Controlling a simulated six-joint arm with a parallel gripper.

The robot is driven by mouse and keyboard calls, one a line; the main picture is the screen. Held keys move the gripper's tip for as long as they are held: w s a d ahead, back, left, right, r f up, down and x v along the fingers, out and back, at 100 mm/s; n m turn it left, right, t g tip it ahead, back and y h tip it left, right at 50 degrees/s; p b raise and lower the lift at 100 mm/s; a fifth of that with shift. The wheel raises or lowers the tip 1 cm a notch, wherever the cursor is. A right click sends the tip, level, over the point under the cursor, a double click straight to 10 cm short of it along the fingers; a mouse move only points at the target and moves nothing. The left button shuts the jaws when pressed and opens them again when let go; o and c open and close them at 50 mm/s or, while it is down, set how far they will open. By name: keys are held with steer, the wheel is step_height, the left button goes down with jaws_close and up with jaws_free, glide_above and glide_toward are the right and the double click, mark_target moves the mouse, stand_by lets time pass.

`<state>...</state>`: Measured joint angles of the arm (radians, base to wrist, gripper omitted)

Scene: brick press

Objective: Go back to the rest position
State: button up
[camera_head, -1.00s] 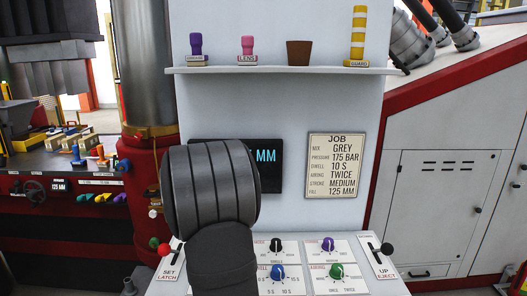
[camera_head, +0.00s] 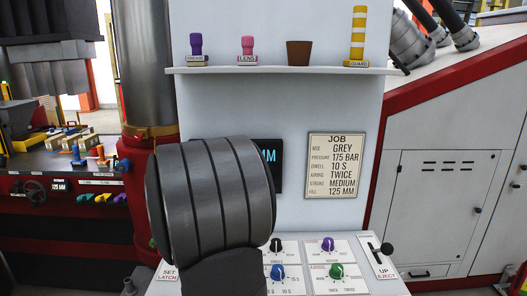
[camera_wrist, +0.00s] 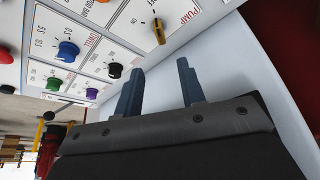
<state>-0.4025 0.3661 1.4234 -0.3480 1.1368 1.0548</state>
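My gripper (camera_wrist: 160,66) shows in the wrist view with its two dark blue fingers apart and nothing between them. It is beside a white control panel, near the yellow PUMP knob (camera_wrist: 158,31) and the black knob (camera_wrist: 115,70); I see no contact with either. In the head view my dark, ribbed arm link fills the lower middle and my gripper is hidden.
In the head view, my arm covers part of the display (camera_head: 270,165) and the panel's left side. The JOB card (camera_head: 336,165), EJECT lever (camera_head: 387,248) and green knob (camera_head: 336,271) are uncovered. A shelf (camera_head: 280,71) holds stamps, a brown cup and a striped post.

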steer(key=x, duration=1.2)
steer(key=shift+f, duration=0.2)
steer(key=shift+w+d+f, duration=0.1)
steer(key=shift+f, duration=0.2)
steer(key=shift+n, duration=0.5)
steer(key=shift+d+n+y, duration=0.1)
steer(key=shift+n+y, duration=0.5)
steer(key=shift+n, duration=0.7)
steer(key=shift+d+n+y, duration=0.1)
steer(key=shift+n+y, duration=0.5)
steer(key=shift+n, duration=0.7)
steer(key=shift+n+y, duration=1)
steer(key=shift+n, duration=1.7)
steer(key=shift+r, duration=0.1)
